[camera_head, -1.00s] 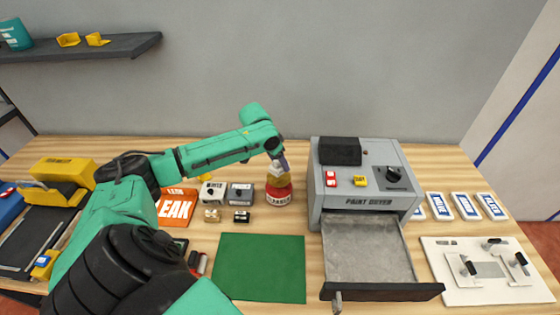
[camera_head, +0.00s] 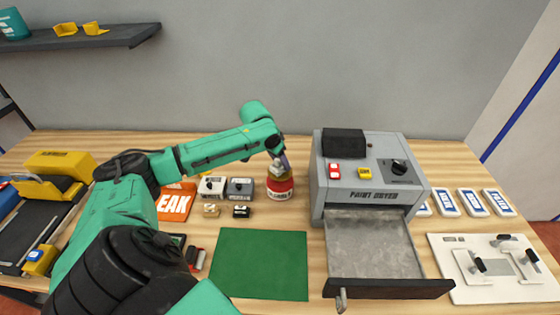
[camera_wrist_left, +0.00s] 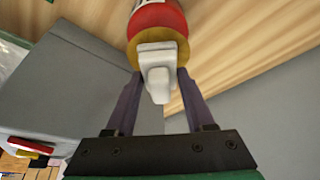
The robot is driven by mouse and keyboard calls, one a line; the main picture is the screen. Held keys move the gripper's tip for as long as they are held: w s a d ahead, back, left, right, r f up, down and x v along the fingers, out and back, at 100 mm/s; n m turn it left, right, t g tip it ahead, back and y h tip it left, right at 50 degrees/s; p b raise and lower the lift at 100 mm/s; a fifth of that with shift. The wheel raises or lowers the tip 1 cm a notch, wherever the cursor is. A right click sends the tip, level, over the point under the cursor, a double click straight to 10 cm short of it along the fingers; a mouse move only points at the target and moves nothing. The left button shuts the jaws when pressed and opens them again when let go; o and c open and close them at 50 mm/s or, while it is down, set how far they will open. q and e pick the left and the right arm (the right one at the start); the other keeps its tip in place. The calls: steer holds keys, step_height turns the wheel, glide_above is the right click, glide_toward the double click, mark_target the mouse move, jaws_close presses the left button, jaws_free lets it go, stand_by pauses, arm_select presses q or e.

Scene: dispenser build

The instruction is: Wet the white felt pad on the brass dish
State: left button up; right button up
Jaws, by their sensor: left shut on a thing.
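A red bottle with a white label band (camera_head: 280,187) stands upright at the back of the table, left of the grey machine. My left gripper (camera_head: 283,160) comes down on its top. In the left wrist view the bottle (camera_wrist_left: 158,22) has a yellow collar and a white nozzle, and the two fingers of my left gripper (camera_wrist_left: 160,82) lie on either side of it, shut on the bottle. I cannot tell whether its base touches the table. I cannot make out the brass dish or the white felt pad; my left arm covers part of the table. My right gripper is out of view.
The grey paint dryer (camera_head: 365,184) stands right of the bottle with its drawer (camera_head: 372,245) pulled out. Small stamp-like blocks (camera_head: 240,188) sit left of the bottle. A green mat (camera_head: 260,263) lies bare in front. A white fixture plate (camera_head: 490,285) is at the right.

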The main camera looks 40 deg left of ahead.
arm_select(q)
steer(key=shift+f, duration=1.1)
stand_by(1.3)
step_height(320, 180, up, 7)
steer(key=p, duration=0.8)
steer(key=shift+r, duration=0.1)
stand_by(0.6)
